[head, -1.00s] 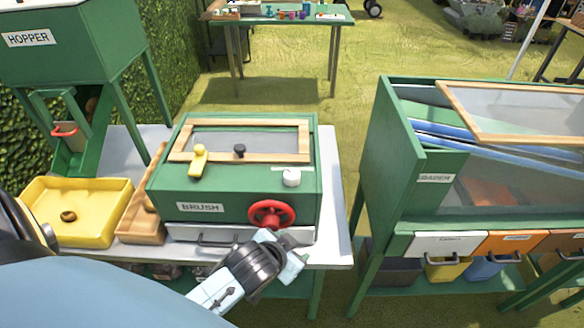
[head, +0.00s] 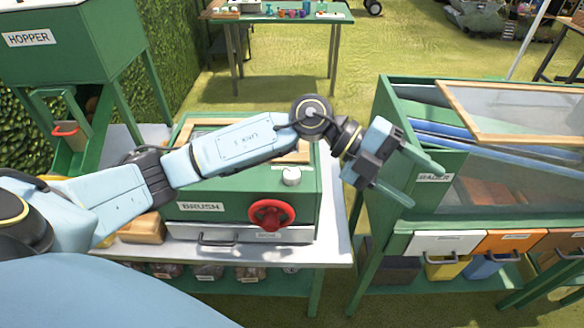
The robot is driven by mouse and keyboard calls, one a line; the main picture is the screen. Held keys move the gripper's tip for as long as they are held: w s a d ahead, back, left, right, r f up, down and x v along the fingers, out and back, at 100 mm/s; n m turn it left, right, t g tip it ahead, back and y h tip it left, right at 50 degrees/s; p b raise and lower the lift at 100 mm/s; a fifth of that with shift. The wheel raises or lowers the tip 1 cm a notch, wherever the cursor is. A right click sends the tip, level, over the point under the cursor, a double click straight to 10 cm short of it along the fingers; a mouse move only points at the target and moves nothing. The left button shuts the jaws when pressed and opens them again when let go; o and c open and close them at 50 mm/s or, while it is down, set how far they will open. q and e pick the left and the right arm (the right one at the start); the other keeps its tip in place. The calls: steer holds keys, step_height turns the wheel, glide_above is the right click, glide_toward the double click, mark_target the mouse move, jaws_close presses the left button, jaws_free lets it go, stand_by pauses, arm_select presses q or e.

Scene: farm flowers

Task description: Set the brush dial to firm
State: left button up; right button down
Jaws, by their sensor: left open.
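The green brush box (head: 188,212), labelled BRUSH, stands on the table. A white round dial (head: 291,176) sits on its top near the right front corner; its setting is too small to read. A red handwheel (head: 271,215) is on its front. My left arm crosses over the box from the left and hides much of its top, including where the yellow lever was. My left gripper (head: 424,186) is beyond the box's right side, right of the dial and apart from it. Its two fingers are spread and empty, pointing right toward the grader. My right gripper is not in view.
The green grader (head: 434,178) with its raised framed lid stands close to my left gripper. The hopper (head: 60,50) is at the far left. A wooden tray (head: 140,230) lies left of the brush box. Grass shows between table and grader.

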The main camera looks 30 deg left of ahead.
arm_select(q)
steer(key=w+a+f+y, duration=0.2)
steer(key=a+f+y, duration=0.2)
steer(key=a+y, duration=0.4)
steer(key=n+g+y, duration=0.1)
steer(key=n+y, duration=0.2)
steer(key=y, duration=0.4)
glide_toward(292, 173)
step_height(292, 173, down, 9)
steer(key=shift+a+r+p, duration=0.1)
steer(key=shift+a+p, duration=0.05)
steer(key=shift+p, duration=0.4)
steer(key=c, duration=1)
